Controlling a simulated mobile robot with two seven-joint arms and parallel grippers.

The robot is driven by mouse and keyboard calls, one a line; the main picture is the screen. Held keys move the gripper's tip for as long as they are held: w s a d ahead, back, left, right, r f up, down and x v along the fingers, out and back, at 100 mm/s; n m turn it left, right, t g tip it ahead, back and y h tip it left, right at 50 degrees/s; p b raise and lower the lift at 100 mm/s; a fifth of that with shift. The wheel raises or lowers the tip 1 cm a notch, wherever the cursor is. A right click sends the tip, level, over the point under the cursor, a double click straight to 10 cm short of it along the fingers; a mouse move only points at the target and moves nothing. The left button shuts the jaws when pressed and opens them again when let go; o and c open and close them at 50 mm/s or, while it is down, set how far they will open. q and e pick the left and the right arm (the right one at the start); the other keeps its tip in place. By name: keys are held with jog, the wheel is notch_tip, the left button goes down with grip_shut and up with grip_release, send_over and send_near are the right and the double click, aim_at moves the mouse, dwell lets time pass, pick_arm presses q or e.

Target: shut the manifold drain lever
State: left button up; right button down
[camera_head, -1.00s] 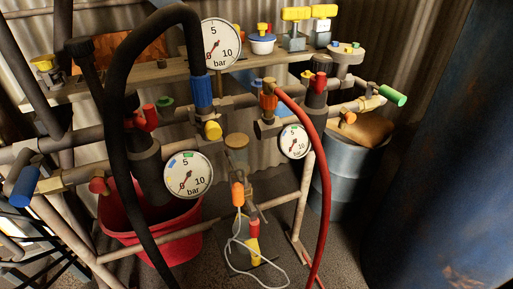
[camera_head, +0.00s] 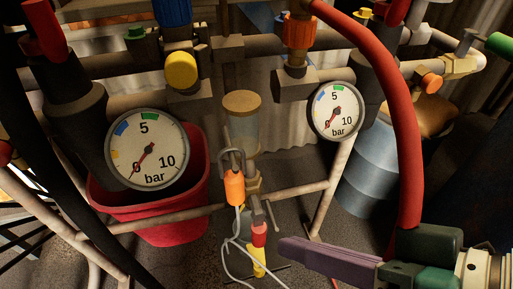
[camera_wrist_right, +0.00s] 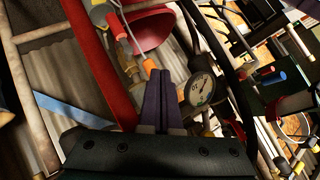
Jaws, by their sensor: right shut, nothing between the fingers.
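Below the manifold pipes, a short vertical drain pipe carries a small valve with a thin grey lever (camera_head: 271,214); I cannot tell for certain that this is the drain lever. Under it are a red sleeve (camera_head: 259,235) and a yellow end piece (camera_head: 259,262). An orange grip (camera_head: 234,187) with a white cord hangs just left of the pipe. My right gripper (camera_head: 283,247) comes in from the lower right, its purple fingers shut and empty, tips just right of the red sleeve in the picture. The fingers also show in the right wrist view (camera_wrist_right: 161,75). My left gripper is out of view.
A large gauge (camera_head: 147,149) and a smaller gauge (camera_head: 335,110) flank the drain pipe. A red hose (camera_head: 405,130) hangs right, near my right gripper. A black hose runs down the left. A red bucket (camera_head: 180,220) and a blue-grey drum (camera_head: 370,175) stand behind.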

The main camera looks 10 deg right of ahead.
aim_at(257, 222)
notch_tip(257, 222, down, 13)
jog(key=d+m+t+y+b, duration=0.2)
jog(key=m+y+b, duration=0.15)
jog(key=b, duration=0.75)
jog(key=d+f+m+t+b, duration=0.4)
jog(key=d+f+m+b, duration=0.25)
jog(key=d+b, duration=0.35)
pick_arm(q)
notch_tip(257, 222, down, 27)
jog(key=b, duration=0.2)
pick_arm(e)
jog(key=w+a, duration=0.8)
jog(key=a, duration=0.2)
jog(key=shift+w+r, duration=0.2)
jog(key=shift+r, duration=0.2)
pick_arm(q)
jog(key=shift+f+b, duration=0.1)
jog(key=shift+b, duration=0.25)
pick_arm(e)
jog(key=shift+a+m, duration=0.1)
jog(key=shift+m, duration=0.2)
